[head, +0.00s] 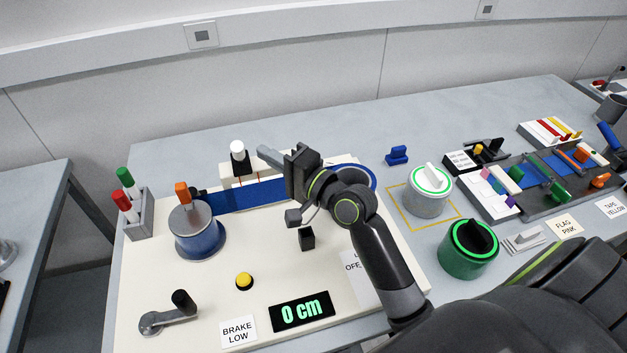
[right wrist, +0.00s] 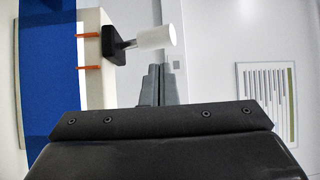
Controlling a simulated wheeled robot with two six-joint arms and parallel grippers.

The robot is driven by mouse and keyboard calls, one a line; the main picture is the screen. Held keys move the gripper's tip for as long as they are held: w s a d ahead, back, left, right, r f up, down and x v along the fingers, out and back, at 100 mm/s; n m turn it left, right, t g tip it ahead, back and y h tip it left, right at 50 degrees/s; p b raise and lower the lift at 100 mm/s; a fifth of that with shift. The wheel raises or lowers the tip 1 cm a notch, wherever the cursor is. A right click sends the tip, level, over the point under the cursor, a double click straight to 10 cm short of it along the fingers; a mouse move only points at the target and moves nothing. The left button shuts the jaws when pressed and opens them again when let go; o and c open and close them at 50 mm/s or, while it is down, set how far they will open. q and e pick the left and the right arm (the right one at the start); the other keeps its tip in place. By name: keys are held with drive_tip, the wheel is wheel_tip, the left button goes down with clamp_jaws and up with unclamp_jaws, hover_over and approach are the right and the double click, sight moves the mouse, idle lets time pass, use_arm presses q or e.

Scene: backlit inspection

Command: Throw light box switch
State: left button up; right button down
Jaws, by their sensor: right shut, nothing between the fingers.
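A switch-like lever with a white cylindrical cap (head: 238,150) and a black base stands on a cream block (head: 229,180) at the back of the white board. In the right wrist view the white cap (right wrist: 156,37) sticks out sideways from its black base (right wrist: 113,46). My right gripper (head: 264,154) is shut and empty, its fingertips just right of the lever. In the right wrist view the closed grey fingers (right wrist: 157,80) lie below the white cap, seemingly apart from it. A label starting "L" and "OFF" (head: 355,268) is partly hidden by my arm. My left gripper is out of view.
A blue strip (head: 250,196) runs beside the cream block, near a grey-blue drum (head: 197,238). A pen holder (head: 138,217), yellow button (head: 244,281), black crank handle (head: 183,302), small black block (head: 307,239) and "0 cm" display (head: 302,311) share the board.

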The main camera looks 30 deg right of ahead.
drive_tip(key=b+v, duration=0.1)
drive_tip(key=v, duration=1.2)
drive_tip(key=shift+s, duration=0.1)
